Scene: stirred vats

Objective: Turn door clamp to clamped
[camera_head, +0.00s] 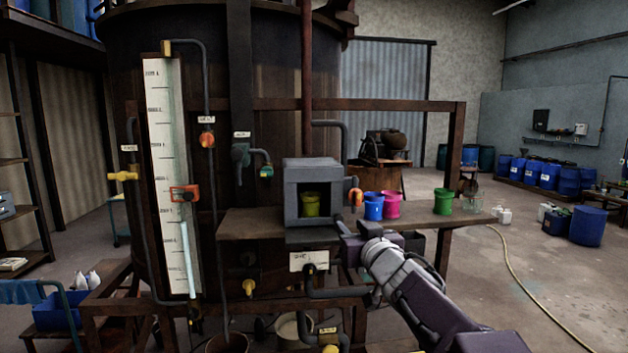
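A grey box (290,197) stands on the wooden shelf against the vat, with a yellow-green cup (311,204) visible through its square front opening. An orange curved handle (355,190) sits at the box's right side; it looks like the door clamp, but I cannot tell its setting. Whether the opening is a window or an open doorway is unclear. My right gripper (345,229) is just below the orange handle, near the box's lower right corner, and looks apart from the handle. Its fingers are too small and dark to judge. My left gripper is out of view.
Blue (373,207), pink (392,204) and green (443,202) cups stand on the shelf (468,219) right of the box. A white label plate (309,261) and pipework lie below it. A gauge board (172,180) stands left. Open floor lies right.

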